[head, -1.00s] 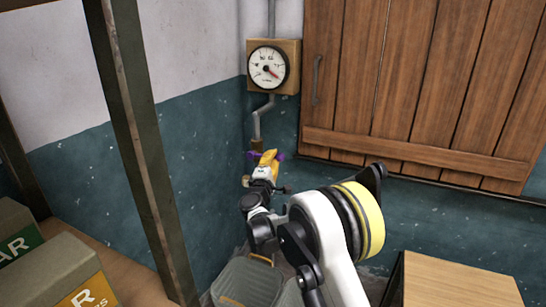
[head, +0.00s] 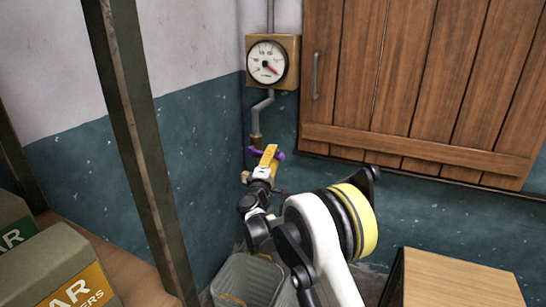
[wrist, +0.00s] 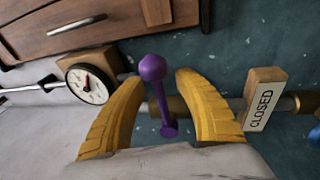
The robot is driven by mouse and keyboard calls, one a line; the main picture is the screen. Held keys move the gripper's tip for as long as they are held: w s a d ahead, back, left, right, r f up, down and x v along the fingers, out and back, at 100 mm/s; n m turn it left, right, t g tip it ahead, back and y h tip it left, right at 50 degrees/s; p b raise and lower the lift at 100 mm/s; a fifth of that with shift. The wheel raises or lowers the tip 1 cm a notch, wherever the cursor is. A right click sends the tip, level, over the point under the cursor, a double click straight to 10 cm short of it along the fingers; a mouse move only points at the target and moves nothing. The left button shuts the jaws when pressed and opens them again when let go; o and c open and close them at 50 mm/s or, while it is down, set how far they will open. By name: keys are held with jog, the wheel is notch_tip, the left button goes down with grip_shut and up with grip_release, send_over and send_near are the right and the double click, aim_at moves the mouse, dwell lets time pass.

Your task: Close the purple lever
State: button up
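The purple lever (wrist: 153,88) has a round knob at its end and lies crosswise over the brass-coloured part of the pipe (wrist: 180,106) in the wrist view. My gripper (wrist: 160,82) has two yellow fingers spread apart, one on each side of the lever. I see gaps between the lever and both fingers. In the head view a purple end of the lever (head: 281,155) shows beside my gripper (head: 268,154), low on the pipe below the gauge. My fingers hide most of the lever there. A tan block with a CLOSED label (wrist: 262,104) sits along the pipe.
A round gauge (head: 267,63) hangs on the wall above the lever. A wooden shutter (head: 410,80) is to the right. A metal post (head: 140,150) and boxes (head: 60,275) stand at left. A grey bin (head: 245,280) and a wooden box top (head: 465,285) are below.

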jog(key=v, duration=1.2)
jog(key=s+d+r+m+g+h, duration=0.1)
jog(key=d+r+m+g, duration=0.15)
jog(key=d, duration=0.35)
jog(key=s+d+r+m+g+h, duration=0.1)
jog(key=s+d+r+m+g, duration=0.15)
jog(key=d, duration=0.45)
jog(key=s+d+r+m+g, duration=0.2)
jog(key=s+d+m+g, duration=0.15)
jog(key=s+d, duration=0.55)
jog(key=s+f+m+g+y, duration=0.2)
jog(key=s+f+m+y, duration=0.1)
jog(key=s, duration=1.1)
jog(key=s+d+f+m+g+y, duration=0.1)
jog(key=s+f+m+g+y, duration=0.1)
jog(key=s, duration=1.2)
jog(key=shift+s+d+f+m+y, duration=0.2)
jog(key=shift+d+f+m+y, duration=0.15)
jog(key=shift+f+m+y, duration=0.6)
